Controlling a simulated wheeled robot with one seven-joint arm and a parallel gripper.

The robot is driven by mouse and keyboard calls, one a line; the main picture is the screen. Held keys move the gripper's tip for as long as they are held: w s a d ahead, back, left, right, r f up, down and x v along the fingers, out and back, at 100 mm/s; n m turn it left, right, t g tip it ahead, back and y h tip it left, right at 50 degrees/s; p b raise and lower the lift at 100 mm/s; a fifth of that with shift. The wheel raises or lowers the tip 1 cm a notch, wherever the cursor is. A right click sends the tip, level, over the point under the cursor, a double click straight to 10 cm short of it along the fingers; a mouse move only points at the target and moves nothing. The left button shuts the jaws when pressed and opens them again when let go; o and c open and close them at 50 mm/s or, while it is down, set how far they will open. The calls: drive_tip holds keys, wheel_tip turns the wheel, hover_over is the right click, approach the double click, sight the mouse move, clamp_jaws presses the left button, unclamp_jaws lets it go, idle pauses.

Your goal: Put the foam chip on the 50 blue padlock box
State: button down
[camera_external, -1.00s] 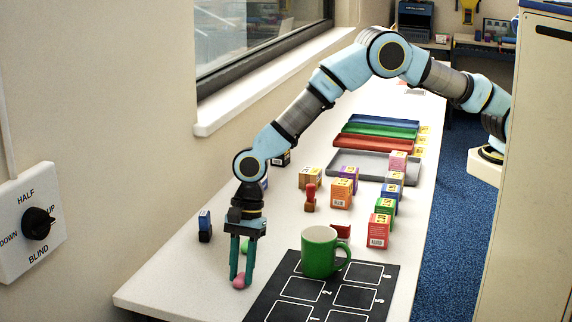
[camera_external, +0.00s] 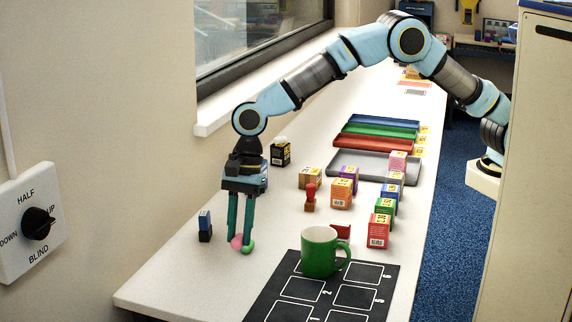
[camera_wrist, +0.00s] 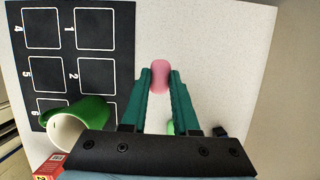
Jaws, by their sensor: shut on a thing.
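A pink foam chip (camera_external: 236,242) is between the fingertips of my gripper (camera_external: 241,244). My gripper is shut on it, and the wrist view shows the chip (camera_wrist: 160,77) between the teal fingers. A blue box (camera_external: 390,192) stands in the row of small boxes on the right of the table. Its number and picture are too small to read, so I cannot tell if it is the 50 padlock box.
A green mug (camera_external: 319,252) stands on the black numbered mat (camera_external: 270,300). A red stamp-like piece (camera_external: 310,195) and several colored boxes are farther back. Grey (camera_external: 345,172), red, green and blue trays lie behind. A blue-and-black block (camera_external: 205,225) stands at left.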

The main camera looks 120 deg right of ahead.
drive_tip(key=s+d+r+m+h+b, duration=0.1)
drive_tip(key=s+d+r+m, duration=0.2)
drive_tip(key=s+d, duration=0.8)
drive_tip(key=s+d+r+m+t+h+b, duration=0.1)
drive_tip(key=s+d+r+m, duration=0.25)
drive_tip(key=d, duration=1.35)
drive_tip(key=s+d+r+m, duration=0.2)
drive_tip(key=s+d, duration=0.6)
drive_tip(key=d, duration=0.6)
wheel_tip(320, 180, down, 9)
drive_tip(key=shift+s+p, duration=0.15)
drive_tip(key=shift+p, duration=0.75)
drive_tip(key=shift+f, duration=0.2)
drive_tip(key=c, duration=0.7)
unclamp_jaws()
